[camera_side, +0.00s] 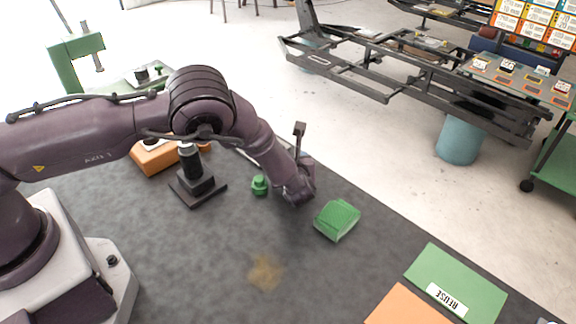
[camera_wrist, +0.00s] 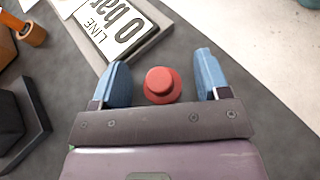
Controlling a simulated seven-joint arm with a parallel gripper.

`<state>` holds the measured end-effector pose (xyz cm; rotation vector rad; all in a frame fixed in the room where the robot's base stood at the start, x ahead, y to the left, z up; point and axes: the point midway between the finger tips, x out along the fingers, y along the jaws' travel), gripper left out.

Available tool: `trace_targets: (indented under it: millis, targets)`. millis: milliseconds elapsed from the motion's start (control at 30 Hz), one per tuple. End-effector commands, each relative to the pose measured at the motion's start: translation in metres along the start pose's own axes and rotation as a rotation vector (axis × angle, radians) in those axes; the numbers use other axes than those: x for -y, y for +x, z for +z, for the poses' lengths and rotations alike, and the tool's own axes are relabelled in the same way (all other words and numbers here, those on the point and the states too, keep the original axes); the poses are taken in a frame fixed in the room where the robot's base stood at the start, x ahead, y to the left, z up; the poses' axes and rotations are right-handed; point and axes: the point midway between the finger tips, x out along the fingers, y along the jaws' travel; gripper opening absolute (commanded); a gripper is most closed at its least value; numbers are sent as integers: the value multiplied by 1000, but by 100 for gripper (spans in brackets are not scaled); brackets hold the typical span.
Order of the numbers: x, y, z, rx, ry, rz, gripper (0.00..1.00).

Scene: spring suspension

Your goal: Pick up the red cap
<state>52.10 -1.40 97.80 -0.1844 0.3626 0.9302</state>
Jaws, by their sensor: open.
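The red cap (camera_wrist: 161,84) is a round, stepped piece on the dark table in the wrist view. It lies between the two blue fingertips of my gripper (camera_wrist: 160,82), with a gap on each side. My gripper is open and holds nothing. In the side view my gripper and wrist (camera_side: 300,190) are low over the table, near its far edge. The red cap is hidden there behind my arm.
A green block (camera_side: 337,220) lies right of my gripper, and a green knobbed piece (camera_side: 260,185) left of it. A black stand (camera_side: 196,184) is further left. A framed sign (camera_wrist: 121,28) lies beyond the cap. Green (camera_side: 455,285) and orange (camera_side: 403,307) mats lie at front right.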

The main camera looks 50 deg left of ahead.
Motion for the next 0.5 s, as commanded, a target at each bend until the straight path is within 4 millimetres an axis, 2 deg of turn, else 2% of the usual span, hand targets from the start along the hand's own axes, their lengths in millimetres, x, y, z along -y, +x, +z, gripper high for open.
trace_targets:
  millis: [100,300,333,500]
  targets:
    - [0,0,0,0,0,0,66]
    - [0,-1,0,-1,0,0,21]
    - [0,-1,0,0,0,0,17]
    - [0,-1,0,0,-1,0,17]
